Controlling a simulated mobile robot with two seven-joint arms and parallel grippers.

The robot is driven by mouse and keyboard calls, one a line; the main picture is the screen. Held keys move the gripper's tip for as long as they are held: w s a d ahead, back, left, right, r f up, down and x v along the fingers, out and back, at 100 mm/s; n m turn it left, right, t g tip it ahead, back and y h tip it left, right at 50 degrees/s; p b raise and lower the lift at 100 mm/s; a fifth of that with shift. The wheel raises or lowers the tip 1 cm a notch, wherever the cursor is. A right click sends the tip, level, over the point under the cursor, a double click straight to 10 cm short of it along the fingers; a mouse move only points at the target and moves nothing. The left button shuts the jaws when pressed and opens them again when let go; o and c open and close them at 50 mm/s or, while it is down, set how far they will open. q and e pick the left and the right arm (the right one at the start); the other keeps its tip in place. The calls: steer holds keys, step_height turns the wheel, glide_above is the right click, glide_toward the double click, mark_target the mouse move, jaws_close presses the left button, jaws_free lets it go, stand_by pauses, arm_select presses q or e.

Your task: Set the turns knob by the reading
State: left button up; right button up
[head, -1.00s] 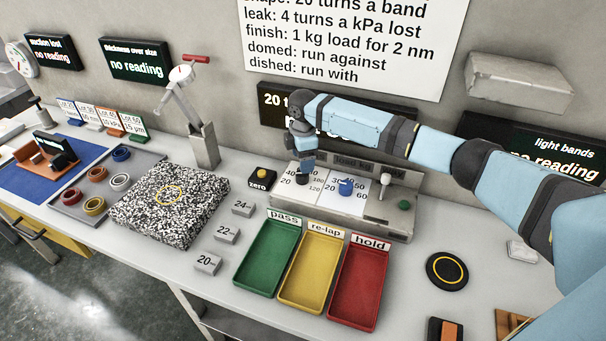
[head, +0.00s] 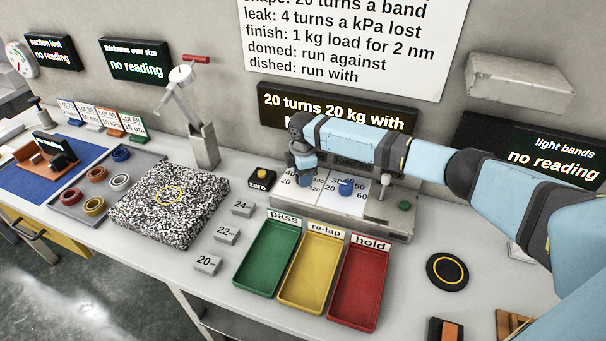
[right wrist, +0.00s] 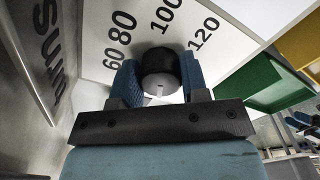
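The load box (head: 282,205) stands at the back of the bench with two white dial plates. The left dial carries numbers up to 120; its knob is mostly hidden by my right gripper (head: 306,178) in the head view. In the right wrist view the dark turns knob (right wrist: 158,66) sits between the blue fingers of my right gripper (right wrist: 160,84), which appear to touch it on both sides. The 60, 80, 100 and 120 marks show around it. The display (head: 335,105) reads "20 turns 20 kg with"; its lower line is covered by my arm. My left gripper is not in view.
The blue knob (head: 345,187) of the right dial and a small lever (head: 383,186) are close beside my gripper. Green (head: 268,258), yellow (head: 312,268) and red (head: 358,285) trays lie in front. A speckled plate (head: 172,207) is left. A wall chart (head: 350,45) hangs above.

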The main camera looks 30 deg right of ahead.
steer(key=shift+s+r+m+p, duration=0.1)
steer(key=shift+r+m+p, duration=0.2)
steer(key=shift+m+p, duration=1.4)
steer(key=shift+p, duration=1)
steer(key=m+p, duration=0.6)
steer(key=shift+a+p, duration=0.1)
steer(key=shift+p, duration=0.2)
steer(key=m+p, duration=0.2)
steer(key=m, duration=0.1)
steer(key=shift+f, duration=0.1)
steer(key=m+p, duration=0.3)
steer(key=m, duration=0.2)
steer(key=shift+f, duration=0.15)
steer(key=shift+m, duration=0.3)
